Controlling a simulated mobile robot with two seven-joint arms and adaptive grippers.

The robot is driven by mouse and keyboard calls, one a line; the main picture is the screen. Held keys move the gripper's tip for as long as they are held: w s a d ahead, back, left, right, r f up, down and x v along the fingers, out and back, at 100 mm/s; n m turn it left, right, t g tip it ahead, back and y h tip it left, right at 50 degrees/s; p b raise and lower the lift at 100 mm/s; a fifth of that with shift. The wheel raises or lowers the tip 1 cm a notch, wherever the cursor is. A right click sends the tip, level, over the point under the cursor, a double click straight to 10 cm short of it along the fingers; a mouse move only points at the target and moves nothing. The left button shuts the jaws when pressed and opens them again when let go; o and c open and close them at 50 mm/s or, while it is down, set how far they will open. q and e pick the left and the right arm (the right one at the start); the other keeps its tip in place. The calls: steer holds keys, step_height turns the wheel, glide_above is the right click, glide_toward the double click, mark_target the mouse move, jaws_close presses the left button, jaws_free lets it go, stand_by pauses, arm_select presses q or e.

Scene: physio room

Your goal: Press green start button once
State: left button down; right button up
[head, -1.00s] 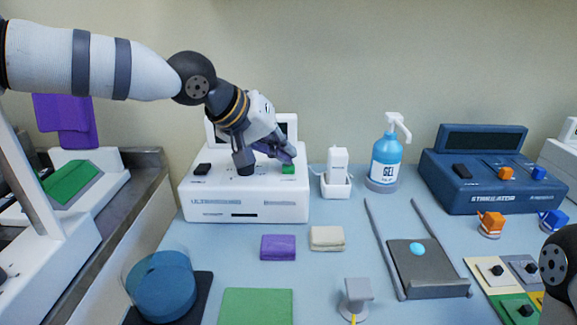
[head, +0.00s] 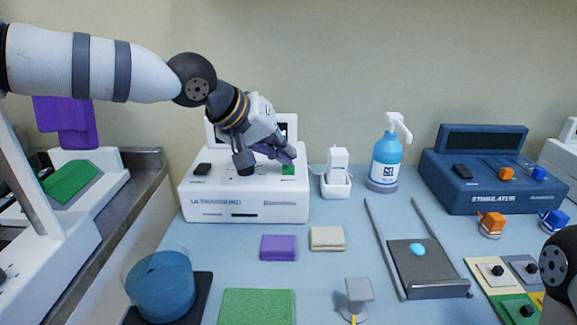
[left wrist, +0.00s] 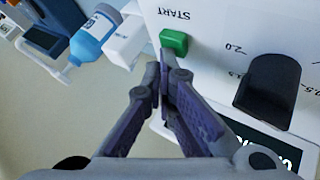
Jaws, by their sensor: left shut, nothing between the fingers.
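The green start button (head: 288,170) is on the right of the top panel of the white ultrasound unit (head: 245,206). In the left wrist view the button (left wrist: 173,41) stands up as a green block beside the printed word START. My left gripper (head: 290,160) is shut and empty, its fingertips just above and behind the button in the head view. In the left wrist view the fingertips (left wrist: 165,60) are close to the button; I cannot tell whether they touch it. My right gripper is not in view.
A black knob (left wrist: 268,90) is beside the button. The white probe holder (head: 336,182) and blue gel bottle (head: 387,160) stand right of the unit. A purple block (head: 278,247) and a beige block (head: 327,238) lie in front.

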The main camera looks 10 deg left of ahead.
arm_select(q)
steer(key=shift+r, duration=0.65)
steer(key=shift+r, duration=2.55)
